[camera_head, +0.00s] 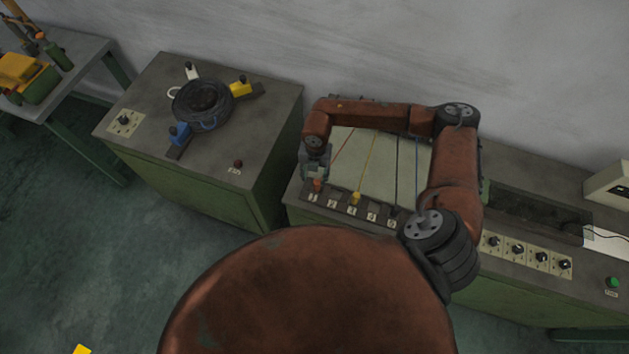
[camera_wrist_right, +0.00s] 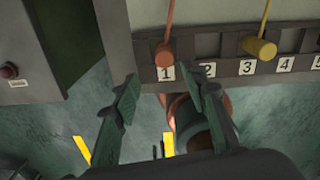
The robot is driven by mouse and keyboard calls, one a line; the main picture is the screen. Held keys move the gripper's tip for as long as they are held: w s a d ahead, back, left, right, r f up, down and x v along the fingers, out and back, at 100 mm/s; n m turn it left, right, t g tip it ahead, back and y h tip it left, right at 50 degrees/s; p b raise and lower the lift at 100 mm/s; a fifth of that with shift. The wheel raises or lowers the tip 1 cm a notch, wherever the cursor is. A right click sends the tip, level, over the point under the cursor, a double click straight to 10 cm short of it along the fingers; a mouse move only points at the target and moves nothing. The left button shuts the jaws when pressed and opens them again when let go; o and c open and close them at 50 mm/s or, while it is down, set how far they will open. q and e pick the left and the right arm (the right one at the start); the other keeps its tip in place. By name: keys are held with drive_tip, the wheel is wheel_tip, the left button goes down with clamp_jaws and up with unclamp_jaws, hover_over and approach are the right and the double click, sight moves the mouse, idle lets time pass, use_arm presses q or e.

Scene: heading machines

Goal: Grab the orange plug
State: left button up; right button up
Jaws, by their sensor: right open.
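The orange plug (camera_head: 318,185) sits in the panel's front strip at the slot labelled 1, with an orange cord running back from it. It also shows in the right wrist view (camera_wrist_right: 165,53), upper middle. My right gripper (camera_wrist_right: 158,80) is open, its two fingers on either side of the line to the plug, nothing between them. In the head view the right gripper (camera_head: 316,170) hangs right at the plug and partly covers its cord; contact cannot be told. My left gripper is in neither view.
A yellow plug (camera_wrist_right: 262,47) with a yellow cord is to the right, near label 3. Numbered slots continue along the strip. A cabinet with a round black device (camera_head: 202,98) stands to the left, across a gap. Black knobs (camera_head: 517,249) line the console's right front.

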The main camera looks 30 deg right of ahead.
sight(317, 182)
drive_tip(key=shift+w+d+f, duration=0.1)
drive_tip(key=shift+d+f, duration=0.15)
drive_tip(key=shift+d, duration=0.3)
drive_tip(key=shift+f+p, duration=0.3)
drive_tip(key=shift+f, duration=0.6)
wheel_tip(317, 182, down, 4)
drive_tip(key=shift+f+p, duration=0.1)
drive_tip(key=shift+p, duration=0.65)
drive_tip(key=shift+f, duration=0.6)
drive_tip(key=shift+c, duration=0.5)
clamp_jaws()
